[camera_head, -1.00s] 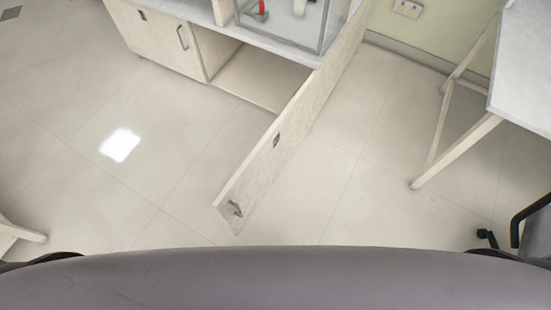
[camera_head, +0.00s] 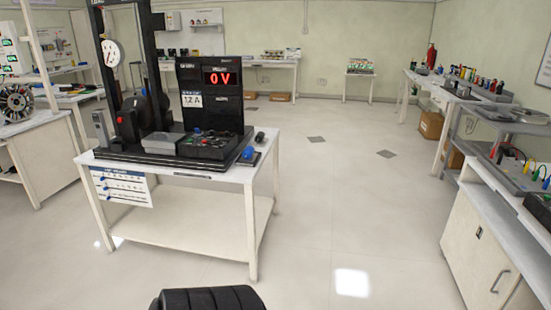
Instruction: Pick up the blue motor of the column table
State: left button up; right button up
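A small blue part (camera_head: 248,153), which looks like the blue motor, sits at the front right edge of the white column table (camera_head: 195,168). It is small in the picture and its details cannot be made out. It rests beside the dark control panel (camera_head: 205,145). Neither of my grippers shows in the head view.
The column table carries a black column frame (camera_head: 150,60) with a dial and a display (camera_head: 222,77) reading 0 V. A dark rounded object (camera_head: 259,137) lies behind the blue part. The floor (camera_head: 330,215) right of the table is clear. Benches (camera_head: 500,215) line the right side.

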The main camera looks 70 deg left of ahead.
aim_at(249, 155)
jog(key=u, duration=2.4)
jog(key=i+j, duration=0.2)
jog(key=i, duration=0.2)
jog(key=i+j, duration=0.2)
jog(key=i, duration=0.25)
jog(key=i+j+u, duration=0.1)
jog(key=i, duration=0.3)
jog(key=i+j, duration=0.25)
jog(key=i, duration=0.2)
